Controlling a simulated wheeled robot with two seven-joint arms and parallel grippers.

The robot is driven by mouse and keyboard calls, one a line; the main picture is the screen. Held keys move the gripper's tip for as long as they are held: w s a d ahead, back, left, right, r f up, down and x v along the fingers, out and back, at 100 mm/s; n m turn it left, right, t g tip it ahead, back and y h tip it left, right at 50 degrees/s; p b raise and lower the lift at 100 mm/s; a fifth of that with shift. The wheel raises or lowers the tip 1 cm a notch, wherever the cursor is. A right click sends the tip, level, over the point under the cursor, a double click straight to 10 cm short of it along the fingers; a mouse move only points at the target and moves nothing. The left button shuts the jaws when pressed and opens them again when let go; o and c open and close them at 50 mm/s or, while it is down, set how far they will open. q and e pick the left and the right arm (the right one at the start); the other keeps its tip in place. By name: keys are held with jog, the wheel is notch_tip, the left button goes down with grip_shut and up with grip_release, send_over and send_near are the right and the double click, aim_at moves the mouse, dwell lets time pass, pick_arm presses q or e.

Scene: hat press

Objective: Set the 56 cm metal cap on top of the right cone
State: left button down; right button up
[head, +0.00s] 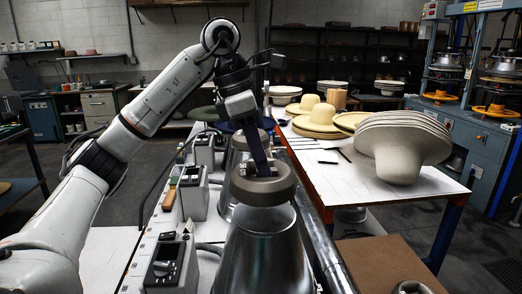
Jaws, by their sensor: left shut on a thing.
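My left gripper (261,166) points down and is shut on a round, dull grey-brown cap (263,190). The fingers grip the cap near its top. The cap is level and right over the top of the nearest shiny metal cone (262,255), hiding that top. I cannot tell whether cap and cone touch. A second metal cone (224,190) stands farther back, partly hidden behind my gripper and the cap. I cannot read a size mark on the cap. My right gripper is not in view.
Control boxes (172,262) stand on the white bench left of the cones. A metal rail (318,240) runs along their right. Beyond it, a white table (345,180) carries stacked pale hats (403,135) and yellowish hats (318,116). Blue press machines (475,137) stand at the right.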

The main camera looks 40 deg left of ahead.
pick_arm(q)
jog(key=shift+f, duration=0.65)
jog(key=shift+f+b, duration=1)
jog(key=shift+f, duration=1)
jog(key=shift+w+r+p, duration=0.1)
jog(key=shift+p, duration=0.2)
jog(key=shift+d, duration=0.1)
